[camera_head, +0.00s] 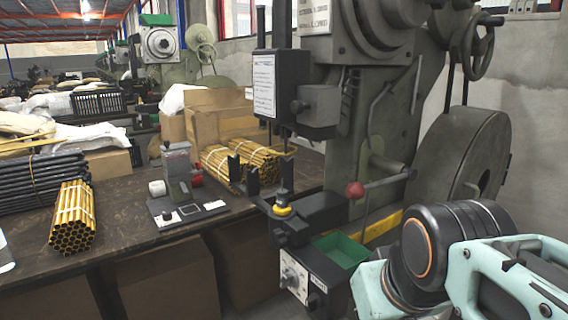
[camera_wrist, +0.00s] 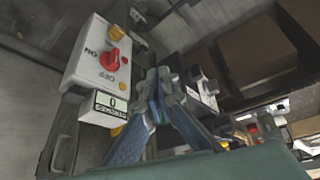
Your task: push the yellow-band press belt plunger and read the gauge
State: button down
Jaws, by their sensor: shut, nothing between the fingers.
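The large grey-green press (camera_head: 385,120) stands right of centre in the head view, with a yellow band (camera_head: 385,228) low on its frame. A big belt wheel (camera_head: 470,165) is on its right side. I cannot pick out the belt plunger for certain. In the wrist view my gripper (camera_wrist: 160,76) is shut and empty, its blue fingers meeting near the middle. Left of it, apart in the picture, is a white control box (camera_wrist: 92,55) with a red knob (camera_wrist: 114,60) marked ON and OFF. A small display (camera_wrist: 112,103) below it seems to read 0.
A red ball-ended lever (camera_head: 354,189) and a green tray (camera_head: 340,249) are at the press front. The workbench (camera_head: 125,210) at left holds yellow tubes (camera_head: 73,218), black tubes (camera_head: 42,182) and a small grey device (camera_head: 178,172). Cardboard boxes (camera_head: 165,285) stand below.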

notch_tip(320, 180, up, 32)
jog(key=s+d+m+p, duration=0.1)
jog(key=s+p, duration=0.1)
jog(key=p, duration=3.2)
jog(key=shift+s+d+m, duration=0.15)
jog(key=shift+s+m, duration=0.05)
jog(key=shift+m, duration=0.1)
